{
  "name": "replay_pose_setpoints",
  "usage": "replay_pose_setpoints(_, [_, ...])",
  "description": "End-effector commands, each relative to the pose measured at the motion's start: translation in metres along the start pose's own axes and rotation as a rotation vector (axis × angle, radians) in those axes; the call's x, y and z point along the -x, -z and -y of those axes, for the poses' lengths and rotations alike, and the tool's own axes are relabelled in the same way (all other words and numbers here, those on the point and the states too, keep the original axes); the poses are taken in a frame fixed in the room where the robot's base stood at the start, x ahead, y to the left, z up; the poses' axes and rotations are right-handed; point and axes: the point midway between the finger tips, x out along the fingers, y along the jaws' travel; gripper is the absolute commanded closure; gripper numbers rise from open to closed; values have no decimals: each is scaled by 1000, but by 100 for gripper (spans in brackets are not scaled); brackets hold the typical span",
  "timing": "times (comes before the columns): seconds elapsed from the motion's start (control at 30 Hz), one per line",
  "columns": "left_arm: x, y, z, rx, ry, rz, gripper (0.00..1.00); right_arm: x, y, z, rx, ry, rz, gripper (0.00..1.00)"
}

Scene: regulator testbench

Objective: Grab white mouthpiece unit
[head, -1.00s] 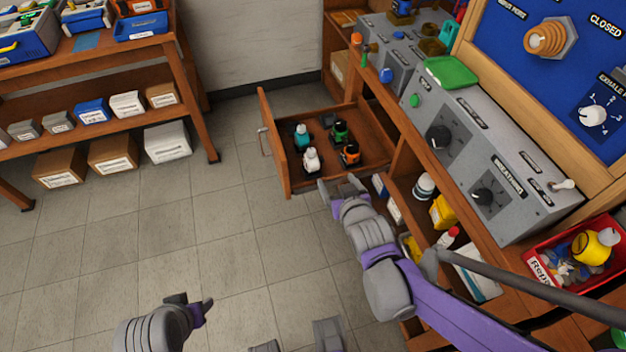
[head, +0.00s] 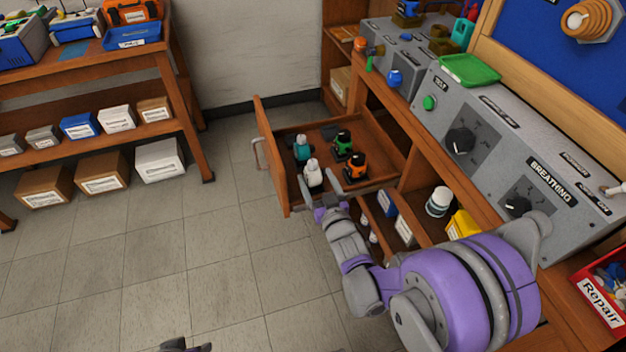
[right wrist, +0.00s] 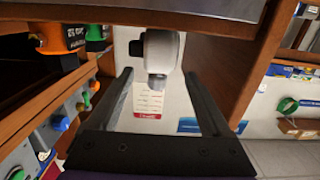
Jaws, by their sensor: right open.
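The white mouthpiece unit (head: 313,173) stands in the open wooden drawer (head: 271,157), at its near left. My right gripper (head: 328,203) is at the drawer's near edge, just short of the unit. In the right wrist view, the open right gripper (right wrist: 158,75) points at the white unit (right wrist: 160,50), which appears upside down between the lines of the two fingers. I see no contact with it. Only a small dark part of my left gripper (head: 185,345) shows at the bottom edge of the head view, so its jaws cannot be made out.
A teal unit (head: 302,148), a green unit (head: 343,143) and an orange unit (head: 355,168) share the drawer, close to the white one. The grey console (head: 490,130) and open shelves stand to the right. The floor (head: 210,260) at left is clear.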

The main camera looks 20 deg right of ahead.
Motion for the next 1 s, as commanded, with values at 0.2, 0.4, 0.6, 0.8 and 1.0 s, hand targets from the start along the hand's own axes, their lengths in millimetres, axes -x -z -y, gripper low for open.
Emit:
replay_pose_setpoints(0.2, [-7, -2, 0, 0, 0, 2, 50, -34, 0, -2, 1, 0, 1, 18])
replay_pose_setpoints(0.4, [-8, -2, 0, 0, 0, 2, 50, -44, 2, -2, 0, 0, 1, 18])
replay_pose_setpoints(0.6, [-8, -2, 0, 0, 0, 2, 50, -44, 2, -2, 0, 0, 1, 25])
replay_pose_setpoints(0.8, [-8, -2, 0, 0, 0, 2, 50, -43, 2, -2, 0, 0, 1, 61])
replay_pose_setpoints(1.0, [-8, -2, 0, 0, 0, 2, 50, -43, 2, -2, 0, 0, 1, 97])
